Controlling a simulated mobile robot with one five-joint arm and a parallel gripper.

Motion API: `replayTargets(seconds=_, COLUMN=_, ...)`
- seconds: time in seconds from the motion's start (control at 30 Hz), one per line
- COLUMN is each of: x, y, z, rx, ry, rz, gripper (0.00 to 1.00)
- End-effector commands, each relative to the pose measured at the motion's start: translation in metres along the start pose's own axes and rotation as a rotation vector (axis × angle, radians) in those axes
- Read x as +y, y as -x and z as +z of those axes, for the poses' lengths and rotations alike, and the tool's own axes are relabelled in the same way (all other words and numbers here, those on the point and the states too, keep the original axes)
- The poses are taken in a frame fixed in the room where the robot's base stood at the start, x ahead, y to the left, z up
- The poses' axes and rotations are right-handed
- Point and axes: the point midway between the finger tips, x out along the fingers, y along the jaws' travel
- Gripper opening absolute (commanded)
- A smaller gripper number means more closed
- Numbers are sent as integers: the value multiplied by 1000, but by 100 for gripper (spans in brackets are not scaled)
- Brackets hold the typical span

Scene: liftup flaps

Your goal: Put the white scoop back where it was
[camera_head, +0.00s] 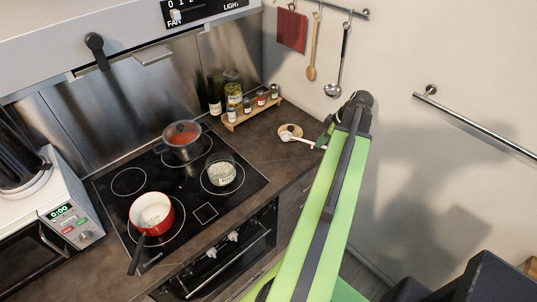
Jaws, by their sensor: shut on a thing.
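The white scoop (300,139) is at the right end of the counter, with its handle toward my gripper (321,146). My gripper, at the far end of my green arm, is shut on the scoop's handle. The scoop is over or beside a small round wooden piece (289,130) on the counter; I cannot tell whether it touches it. My arm hides part of the counter edge and most of the gripper.
A spice rack (251,112) is behind the scoop. A ladle (339,72) hangs on the wall.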

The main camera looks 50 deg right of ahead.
Motion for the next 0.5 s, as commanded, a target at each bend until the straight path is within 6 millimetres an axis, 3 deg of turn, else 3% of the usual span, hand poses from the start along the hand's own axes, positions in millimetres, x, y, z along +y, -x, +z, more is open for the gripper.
replayTargets(seconds=0.17, x=-2, y=-17, z=-7, rx=0, ry=2, rz=-1, gripper=0)
replayTargets(seconds=0.5, x=-12, y=-100, z=-61, rx=0, ry=2, rz=-1, gripper=0)
